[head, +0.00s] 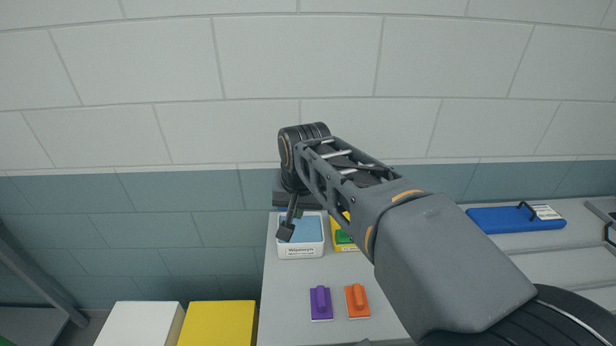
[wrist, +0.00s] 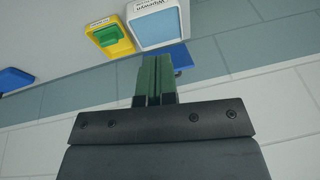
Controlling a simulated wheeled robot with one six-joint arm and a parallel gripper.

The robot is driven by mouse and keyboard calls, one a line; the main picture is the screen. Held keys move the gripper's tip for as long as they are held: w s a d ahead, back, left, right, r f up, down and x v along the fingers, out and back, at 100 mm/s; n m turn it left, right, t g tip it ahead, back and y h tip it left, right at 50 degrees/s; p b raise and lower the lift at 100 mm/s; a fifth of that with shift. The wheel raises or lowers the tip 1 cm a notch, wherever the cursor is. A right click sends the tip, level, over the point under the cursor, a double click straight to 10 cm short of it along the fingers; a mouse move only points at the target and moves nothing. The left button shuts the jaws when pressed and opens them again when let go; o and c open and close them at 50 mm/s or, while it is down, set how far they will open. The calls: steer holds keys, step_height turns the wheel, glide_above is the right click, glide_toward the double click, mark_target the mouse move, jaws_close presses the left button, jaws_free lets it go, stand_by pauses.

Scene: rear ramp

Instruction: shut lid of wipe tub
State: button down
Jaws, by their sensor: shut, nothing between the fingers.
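The wipe tub (head: 301,252) is a white box with a label on its front and a light blue top area. It stands on the grey surface near the wall and also shows at the top of the wrist view (wrist: 156,24). A darker blue piece (wrist: 182,56) shows at its wall side, partly behind my fingers; it may be the raised lid, but its angle is unclear. My gripper (wrist: 160,58) is shut and empty, with its green fingers at the tub's wall side. In the head view my wrist hides most of that area. I cannot tell whether the fingers touch anything.
A yellow container with a green part (wrist: 113,37) stands beside the tub, partly hidden by my arm in the head view. A purple block (head: 320,303) and an orange block (head: 357,301) lie in front. A blue case (head: 515,219) lies right. The tiled wall is close behind.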

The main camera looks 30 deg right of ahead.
steer(key=w+d+r+m+g+p, duration=0.1)
steer(key=w+d+r+m+g, duration=0.1)
steer(key=w+d+m, duration=0.35)
steer(key=w+d+r+m+g+p, duration=0.1)
steer(key=w+d+r+m+g, duration=0.15)
steer(key=w+m, duration=0.6)
steer(key=w+d+f+m+y+p, duration=0.1)
steer(key=w+d+f+m, duration=0.2)
steer(key=w+d+f, duration=0.35)
steer(key=shift+g, duration=0.35)
steer(key=shift+s+a+f, duration=0.2)
steer(key=shift+a+f, duration=0.1)
steer(key=shift+f, duration=1.05)
steer(key=shift+s+a+f, duration=0.25)
steer(key=shift+f, duration=1.05)
steer(key=shift+s+a+f, duration=0.2)
steer(key=shift+a+f, duration=0.1)
steer(key=shift+f, duration=1.05)
